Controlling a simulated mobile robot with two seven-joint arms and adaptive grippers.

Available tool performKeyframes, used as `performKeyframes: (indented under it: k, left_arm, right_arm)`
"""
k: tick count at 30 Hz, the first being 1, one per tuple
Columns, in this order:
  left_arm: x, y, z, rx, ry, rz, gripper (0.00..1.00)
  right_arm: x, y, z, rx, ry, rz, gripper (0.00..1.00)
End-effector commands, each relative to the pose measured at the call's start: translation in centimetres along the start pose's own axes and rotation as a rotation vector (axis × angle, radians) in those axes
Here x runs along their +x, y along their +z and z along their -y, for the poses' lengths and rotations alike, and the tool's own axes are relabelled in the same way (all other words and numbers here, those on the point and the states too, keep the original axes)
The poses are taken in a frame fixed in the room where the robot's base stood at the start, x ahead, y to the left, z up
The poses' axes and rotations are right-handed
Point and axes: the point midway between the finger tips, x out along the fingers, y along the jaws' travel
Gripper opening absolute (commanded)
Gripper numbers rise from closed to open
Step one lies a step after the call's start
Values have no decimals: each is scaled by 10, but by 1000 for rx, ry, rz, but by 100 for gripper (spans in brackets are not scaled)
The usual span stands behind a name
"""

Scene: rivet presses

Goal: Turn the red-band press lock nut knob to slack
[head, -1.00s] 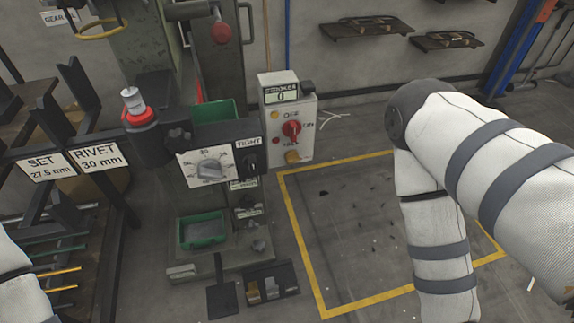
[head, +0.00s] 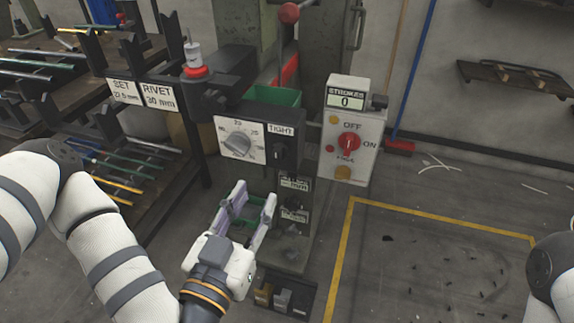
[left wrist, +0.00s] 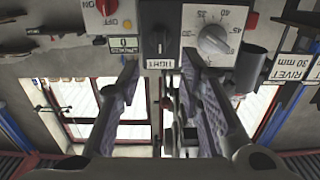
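The lock nut knob (head: 281,153) is a small black knob on the black panel of the press, below a label reading TIGHT (head: 280,131). It also shows in the left wrist view (left wrist: 160,38), upside down, with a pale mark pointing at the label. A red band (head: 195,72) circles the post left of the panel. My left gripper (head: 254,195) is open and empty, below and in front of the panel. In the left wrist view its fingers (left wrist: 160,70) stand apart, one on either side of the knob's line. My right gripper is out of view.
A white numbered dial (head: 238,145) sits left of the knob. A grey switch box (head: 352,135) with a red switch is close on the right. Green trays and a lever with a red ball (head: 289,13) are nearby.

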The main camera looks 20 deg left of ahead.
Motion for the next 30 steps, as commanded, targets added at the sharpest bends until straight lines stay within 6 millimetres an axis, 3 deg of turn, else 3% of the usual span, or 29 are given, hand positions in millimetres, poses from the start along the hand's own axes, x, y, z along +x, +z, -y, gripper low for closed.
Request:
performKeyframes:
  k: [3,12,17,24,25,29,30]
  left_arm:
    - [24,1,0,4,0,-6,33]
    - [94,1,0,1,-2,0,33]
    - [109,0,0,0,1,1,33]
    - [110,0,-1,0,2,2,33]
    - [110,0,-1,0,2,2,31]
    - [110,0,-1,0,2,2,2]
    - [110,1,-1,0,2,2,0]
  right_arm:
    - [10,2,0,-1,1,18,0]
    - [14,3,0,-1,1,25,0]
    - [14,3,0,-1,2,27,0]
    - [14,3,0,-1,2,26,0]
    - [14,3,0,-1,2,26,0]
    - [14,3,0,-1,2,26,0]
    - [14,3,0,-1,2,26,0]
